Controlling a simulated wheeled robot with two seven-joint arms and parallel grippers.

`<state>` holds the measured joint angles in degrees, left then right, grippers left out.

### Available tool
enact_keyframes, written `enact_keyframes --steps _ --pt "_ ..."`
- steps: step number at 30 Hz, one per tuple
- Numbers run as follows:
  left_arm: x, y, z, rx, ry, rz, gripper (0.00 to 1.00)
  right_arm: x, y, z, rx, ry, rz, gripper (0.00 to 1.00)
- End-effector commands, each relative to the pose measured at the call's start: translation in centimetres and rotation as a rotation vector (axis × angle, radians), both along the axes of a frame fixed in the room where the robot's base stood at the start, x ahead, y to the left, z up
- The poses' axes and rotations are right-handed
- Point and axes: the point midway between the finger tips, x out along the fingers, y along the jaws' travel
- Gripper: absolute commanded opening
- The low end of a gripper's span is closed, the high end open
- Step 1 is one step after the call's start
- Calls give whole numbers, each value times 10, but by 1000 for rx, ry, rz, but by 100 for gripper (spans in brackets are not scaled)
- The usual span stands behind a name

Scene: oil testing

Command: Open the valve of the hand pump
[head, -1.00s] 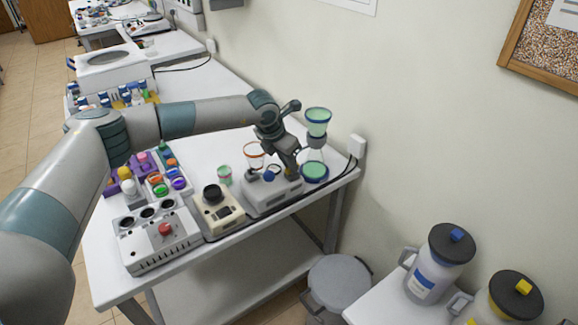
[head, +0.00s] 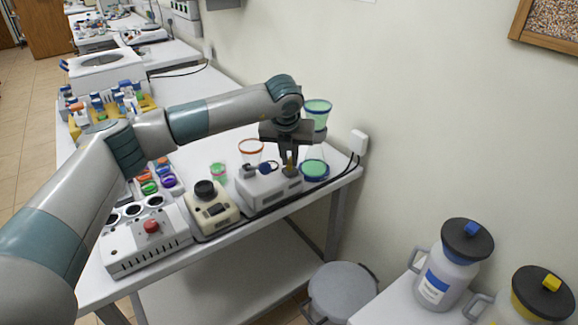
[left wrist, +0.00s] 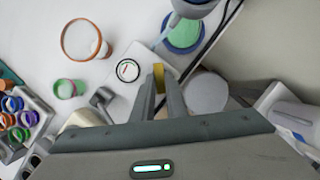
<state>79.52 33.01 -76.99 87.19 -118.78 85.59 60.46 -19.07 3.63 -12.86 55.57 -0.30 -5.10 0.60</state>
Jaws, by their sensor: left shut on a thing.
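The hand pump (head: 268,191) is a white box on the table, near the right end. Its round dial gauge (left wrist: 128,70) faces up in the left wrist view. The yellow valve (left wrist: 158,74) sits at the right side of the pump, between my left fingertips. My left gripper (head: 290,171) points down over that side of the pump and is shut on the valve. The fingers hide part of the valve, so I cannot tell its exact angle. My right gripper is not in view.
A flask with a green-filled funnel (head: 317,112) stands close behind the gripper. An orange-rimmed beaker (head: 250,152), a beige device (head: 211,208) and a white block with a red knob (head: 148,242) stand to the left. A grey bin (head: 341,292) is below the table's right end.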

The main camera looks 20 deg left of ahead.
Motion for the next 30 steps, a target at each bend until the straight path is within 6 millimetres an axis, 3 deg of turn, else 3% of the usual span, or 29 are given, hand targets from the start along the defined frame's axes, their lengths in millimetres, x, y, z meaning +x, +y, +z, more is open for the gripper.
enact_keyframes --steps 3,7,21,30 --pt "1 -1 -3 0 -2 59 0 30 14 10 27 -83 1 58" --pt "1 -2 -3 -1 -2 122 0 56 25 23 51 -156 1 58" --pt "3 -6 -4 -1 -2 428 0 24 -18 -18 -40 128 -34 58" --pt "4 -7 -2 -1 -2 650 0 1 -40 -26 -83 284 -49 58"
